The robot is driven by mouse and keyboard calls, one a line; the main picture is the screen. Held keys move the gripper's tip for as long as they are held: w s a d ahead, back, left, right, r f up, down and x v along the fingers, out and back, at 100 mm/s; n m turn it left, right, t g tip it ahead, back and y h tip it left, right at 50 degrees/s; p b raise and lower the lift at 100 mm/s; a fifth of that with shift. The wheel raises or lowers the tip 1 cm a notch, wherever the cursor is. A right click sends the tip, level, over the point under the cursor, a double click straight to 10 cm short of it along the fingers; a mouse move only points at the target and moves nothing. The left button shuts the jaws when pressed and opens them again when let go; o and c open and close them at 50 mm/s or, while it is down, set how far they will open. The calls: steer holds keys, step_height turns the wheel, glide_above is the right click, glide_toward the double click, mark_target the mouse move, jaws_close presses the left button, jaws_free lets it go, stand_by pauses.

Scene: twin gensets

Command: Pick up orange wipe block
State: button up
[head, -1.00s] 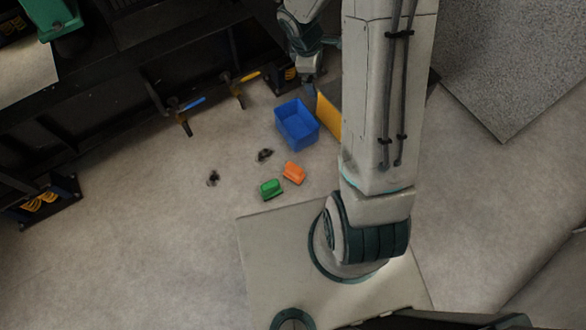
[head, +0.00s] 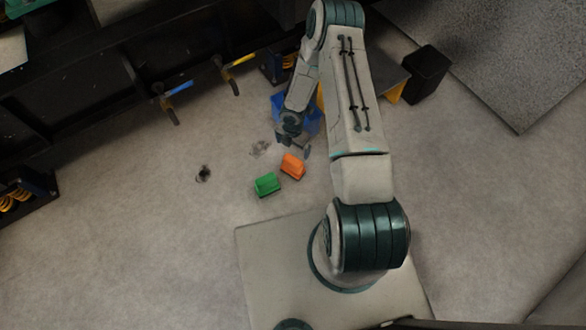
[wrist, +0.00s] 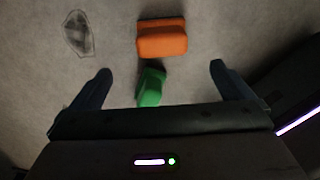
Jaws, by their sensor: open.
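The orange wipe block (head: 292,166) lies on the floor in the head view, just right of and behind a green block (head: 267,184). In the wrist view the orange block (wrist: 162,38) is near the top middle, beyond the fingertips. The green block (wrist: 151,86) shows between the fingers there. My gripper (head: 292,149) hangs above the floor close behind the orange block in the head view. In the wrist view my gripper (wrist: 161,69) has its two fingers spread wide, with nothing held between them.
A blue bin (head: 312,118) stands behind my gripper, partly hidden by my arm. A dark smudge (head: 203,173) and a fainter one (head: 261,148) mark the floor. A black box (head: 427,74) stands at the right.

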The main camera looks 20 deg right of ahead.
mark_target(293, 159)
step_height(293, 159, down, 8)
steer(key=b, duration=0.3)
steer(key=shift+f, duration=0.2)
step_height(293, 159, down, 5)
steer(key=b, duration=0.3)
steer(key=shift+s, duration=0.15)
steer(key=c, duration=1.2)
steer(key=shift+o, duration=0.2)
steer(key=shift+r, duration=0.1)
